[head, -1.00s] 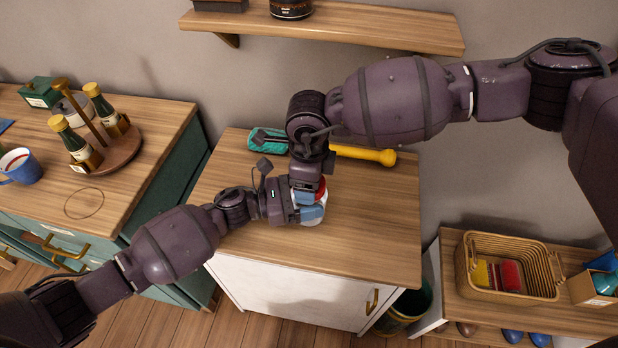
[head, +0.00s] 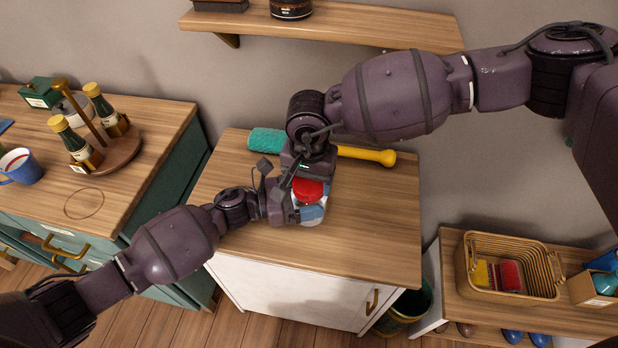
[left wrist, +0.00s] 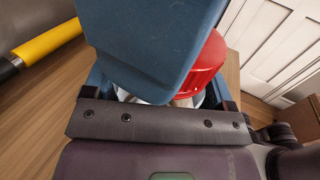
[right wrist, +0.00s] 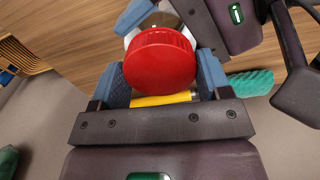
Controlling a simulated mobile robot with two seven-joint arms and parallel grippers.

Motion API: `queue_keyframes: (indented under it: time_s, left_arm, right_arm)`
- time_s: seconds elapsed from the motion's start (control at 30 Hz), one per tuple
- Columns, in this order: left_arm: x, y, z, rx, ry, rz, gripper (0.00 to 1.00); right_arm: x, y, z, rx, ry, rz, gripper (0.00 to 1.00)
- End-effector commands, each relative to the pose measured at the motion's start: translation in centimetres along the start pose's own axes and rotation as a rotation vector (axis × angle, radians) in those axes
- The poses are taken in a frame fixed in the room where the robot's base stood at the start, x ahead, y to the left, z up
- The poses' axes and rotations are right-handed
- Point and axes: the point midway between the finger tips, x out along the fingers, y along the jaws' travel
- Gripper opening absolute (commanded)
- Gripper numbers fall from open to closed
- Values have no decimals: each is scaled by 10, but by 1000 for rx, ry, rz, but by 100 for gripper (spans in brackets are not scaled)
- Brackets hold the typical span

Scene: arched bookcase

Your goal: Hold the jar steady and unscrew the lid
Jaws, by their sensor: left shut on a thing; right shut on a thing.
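The jar (head: 312,219) is whitish and clear and stands upright on the small wooden-topped cabinet. Its round red lid (head: 308,188) sits on top and also shows in the right wrist view (right wrist: 160,60). My left gripper (head: 308,213) comes in from the left, low, with its blue-padded fingers shut on the jar's body. One blue finger covers much of the jar in the left wrist view. My right gripper (right wrist: 163,80) is above and behind, with its blue-padded fingers shut around the lid's sides. The lid's lower edge and thread are hidden.
A teal object (head: 266,140) and a yellow handle (head: 367,155) lie behind the jar, partly hidden by my right arm. The cabinet top (head: 370,220) is clear to the right. A wall shelf (head: 350,25) is above. A basket (head: 510,292) stands lower right.

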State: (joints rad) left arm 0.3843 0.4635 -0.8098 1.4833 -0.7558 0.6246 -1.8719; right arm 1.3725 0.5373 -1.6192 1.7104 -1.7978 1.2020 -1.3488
Motion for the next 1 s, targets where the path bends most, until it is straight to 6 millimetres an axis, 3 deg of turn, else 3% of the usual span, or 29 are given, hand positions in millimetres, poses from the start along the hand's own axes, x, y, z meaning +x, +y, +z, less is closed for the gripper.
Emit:
queue_keyframes:
  time_s: [0.7,0.9,1.0]
  left_arm:
    - [-1,1,0,0,1,2,12]
    - [-1,1,0,0,1,2,12]
    - [-1,1,0,0,1,2,12]
  right_arm:
    - [-1,0,0,-1051,0,1,42]
    - [-1,0,0,-1264,0,1,42]
    - [-1,0,0,-1286,-1,1,42]
